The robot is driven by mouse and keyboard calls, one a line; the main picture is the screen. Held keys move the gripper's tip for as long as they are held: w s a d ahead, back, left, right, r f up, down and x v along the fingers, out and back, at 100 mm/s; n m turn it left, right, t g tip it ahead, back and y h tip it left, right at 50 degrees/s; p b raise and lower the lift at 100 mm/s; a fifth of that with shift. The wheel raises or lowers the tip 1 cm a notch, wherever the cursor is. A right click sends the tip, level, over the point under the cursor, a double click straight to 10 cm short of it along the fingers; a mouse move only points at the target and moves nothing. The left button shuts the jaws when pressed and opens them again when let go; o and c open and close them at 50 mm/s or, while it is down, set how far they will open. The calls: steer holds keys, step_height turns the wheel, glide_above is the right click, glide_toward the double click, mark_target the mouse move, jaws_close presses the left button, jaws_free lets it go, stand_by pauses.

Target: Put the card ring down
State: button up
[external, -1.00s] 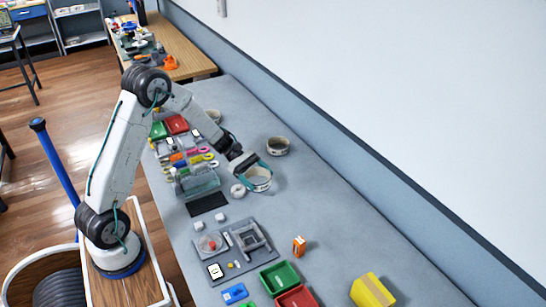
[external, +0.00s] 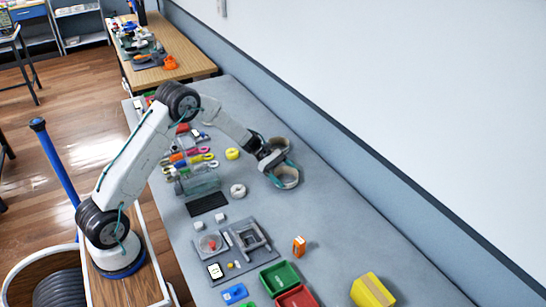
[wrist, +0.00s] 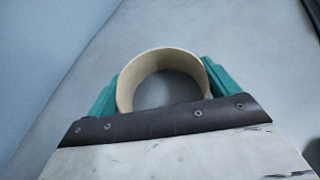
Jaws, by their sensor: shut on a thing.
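The card ring (wrist: 133,85) is a short, wide tan tube. In the wrist view it sits between the two teal fingers of my gripper (wrist: 163,80), which press on its left and right sides. In the external view my gripper (external: 283,170) holds the ring (external: 288,182) over the grey table (external: 345,230), toward its wall side. I cannot tell whether the ring's bottom touches the table.
A white roll (external: 238,190) and a yellow roll (external: 232,153) lie left of my gripper. A green tray (external: 280,277), an orange box (external: 299,246) and a yellow box (external: 372,291) are nearer the front. The table right of the ring is clear up to the wall.

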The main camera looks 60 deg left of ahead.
steer(key=o, duration=0.7)
steer(key=shift+f, duration=0.1)
steer(key=shift+o, duration=0.2)
